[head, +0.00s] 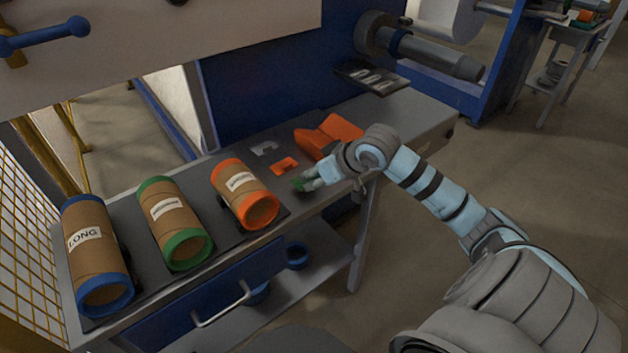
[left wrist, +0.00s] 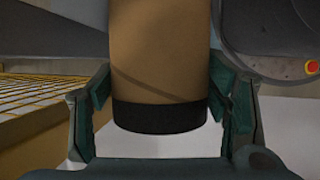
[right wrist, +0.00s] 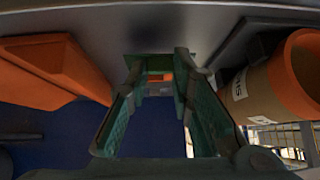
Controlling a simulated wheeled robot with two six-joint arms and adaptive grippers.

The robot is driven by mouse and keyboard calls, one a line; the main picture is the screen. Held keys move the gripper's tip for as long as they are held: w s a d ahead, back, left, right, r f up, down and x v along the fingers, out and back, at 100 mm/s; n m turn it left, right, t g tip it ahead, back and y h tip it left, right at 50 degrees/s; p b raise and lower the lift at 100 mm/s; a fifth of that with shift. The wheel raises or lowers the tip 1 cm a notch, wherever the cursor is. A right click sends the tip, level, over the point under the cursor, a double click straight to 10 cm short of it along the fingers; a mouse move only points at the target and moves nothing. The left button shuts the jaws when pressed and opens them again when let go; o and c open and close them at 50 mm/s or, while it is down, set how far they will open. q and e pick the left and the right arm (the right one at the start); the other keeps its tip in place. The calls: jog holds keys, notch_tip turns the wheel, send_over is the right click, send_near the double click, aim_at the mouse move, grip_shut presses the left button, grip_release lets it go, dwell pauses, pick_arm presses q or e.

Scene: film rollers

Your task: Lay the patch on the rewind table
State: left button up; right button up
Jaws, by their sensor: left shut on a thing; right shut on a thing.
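The grey rewind table (head: 418,112) runs across the middle of the head view. My right gripper (head: 303,182) is over its front edge, shut on a small green patch (head: 298,185). The patch also shows between the fingertips in the right wrist view (right wrist: 150,62); I cannot tell whether it touches the table. A notched orange patch (head: 285,165) and a grey one (head: 265,148) lie on the table just beyond it. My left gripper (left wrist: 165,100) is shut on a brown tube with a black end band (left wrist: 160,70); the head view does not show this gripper.
Blue-ended (head: 92,250), green-ended (head: 172,215) and orange-ended (head: 240,185) rolls lie at the left. An orange V-shaped block (head: 335,132) stands close behind my right gripper. A dark slotted plate (head: 372,77) is at the back. A handled blue drawer (head: 205,300) is below.

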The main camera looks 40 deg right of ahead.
pick_arm(q)
jog(key=shift+f, duration=0.25)
pick_arm(e)
jog(key=shift+f, duration=0.65)
pick_arm(q)
jog(key=shift+r, duration=0.1)
pick_arm(e)
jog(key=shift+f, duration=0.1)
pick_arm(q)
jog(key=shift+r, duration=0.1)
pick_arm(e)
jog(key=shift+f, duration=0.4)
jog(key=o, duration=0.8)
jog(key=shift+c, duration=0.2)
jog(key=shift+r, duration=0.15)
